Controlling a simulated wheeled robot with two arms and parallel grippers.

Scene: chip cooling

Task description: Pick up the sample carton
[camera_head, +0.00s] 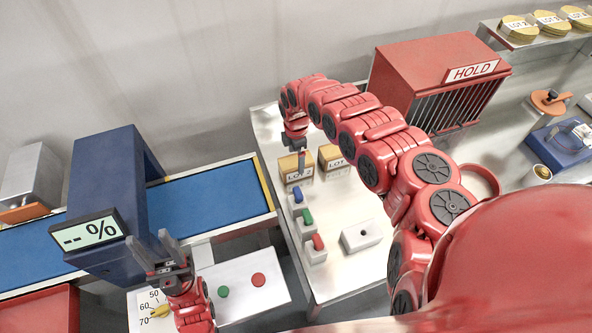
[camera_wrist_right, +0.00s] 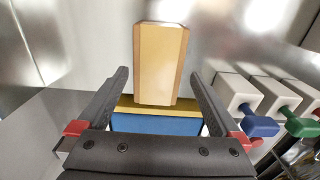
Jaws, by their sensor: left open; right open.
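Two tan cartons with LOT labels, a left one (camera_head: 294,169) and a right one (camera_head: 333,161), stand on the steel table; I cannot tell which is the sample carton. My right gripper (camera_head: 302,165) is open and points down by the left carton, partly in front of it. In the right wrist view, a tan carton (camera_wrist_right: 162,62) shows beyond the open, empty fingers (camera_wrist_right: 160,80), with nothing gripped. Whether it is the left or right one is unclear. My left gripper (camera_head: 160,255) is open and empty beside the blue percent-display machine (camera_head: 112,190).
Blue (camera_head: 298,199), green (camera_head: 306,218) and red (camera_head: 316,243) switches stand in front of the cartons, with a white block (camera_head: 361,235) to their right. A blue conveyor (camera_head: 215,196) lies left. A red HOLD cage (camera_head: 440,85) stands behind my right arm.

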